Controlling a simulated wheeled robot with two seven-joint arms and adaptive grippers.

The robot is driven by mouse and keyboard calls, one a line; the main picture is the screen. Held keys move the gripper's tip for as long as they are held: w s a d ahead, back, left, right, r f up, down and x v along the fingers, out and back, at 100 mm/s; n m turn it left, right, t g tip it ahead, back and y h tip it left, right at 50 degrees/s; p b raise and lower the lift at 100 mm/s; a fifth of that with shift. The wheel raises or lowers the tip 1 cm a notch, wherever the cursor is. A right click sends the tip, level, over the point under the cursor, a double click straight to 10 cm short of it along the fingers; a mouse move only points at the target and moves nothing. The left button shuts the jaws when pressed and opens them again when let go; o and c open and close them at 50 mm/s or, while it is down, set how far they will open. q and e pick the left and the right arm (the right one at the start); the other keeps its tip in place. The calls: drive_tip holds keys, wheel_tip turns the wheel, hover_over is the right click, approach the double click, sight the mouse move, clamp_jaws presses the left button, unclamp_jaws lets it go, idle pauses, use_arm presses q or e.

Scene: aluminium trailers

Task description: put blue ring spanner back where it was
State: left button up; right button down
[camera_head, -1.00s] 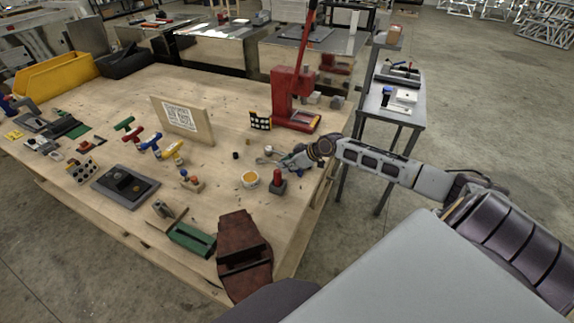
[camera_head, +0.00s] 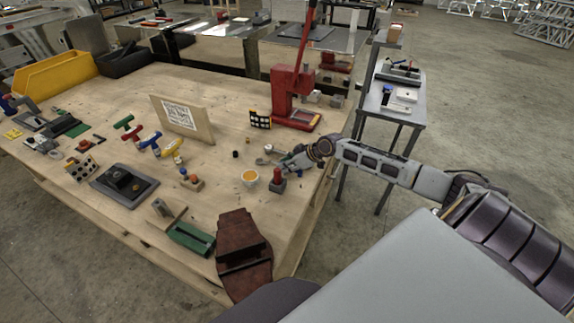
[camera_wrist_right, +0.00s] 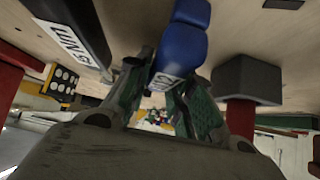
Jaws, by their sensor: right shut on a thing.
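The blue ring spanner (camera_wrist_right: 182,55), as far as I can tell, is the blue piece with a small white label between my right fingers in the right wrist view. The rest of it is hidden. My right gripper (camera_wrist_right: 165,100) is shut on it. In the head view my right gripper (camera_head: 288,163) is low over the right edge of the wooden table, close behind a dark block with a red knob (camera_head: 278,177). The spanner is too small to make out there. My left gripper is not in view.
The dark block (camera_wrist_right: 247,80) stands close to the fingers at right in the wrist view; a black labelled object (camera_wrist_right: 75,35) is at left. The wooden table (camera_head: 225,165) has free room left.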

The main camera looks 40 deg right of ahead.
drive_tip(key=shift+f, duration=0.1)
drive_tip(key=c, duration=1.2)
unclamp_jaws()
drive_tip(key=shift+o, duration=0.2)
drive_tip(key=shift+s+d, duration=0.1)
drive_tip(key=shift+s, duration=0.05)
drive_tip(key=shift+v, duration=3.7)
drive_tip(key=shift+s+d+r, duration=0.15)
drive_tip(key=shift+s+r, duration=0.2)
drive_tip(key=shift+r, duration=0.2)
drive_tip(key=shift+s+r, duration=0.15)
drive_tip(key=shift+v, duration=1.1)
drive_tip(key=shift+d+r, duration=0.15)
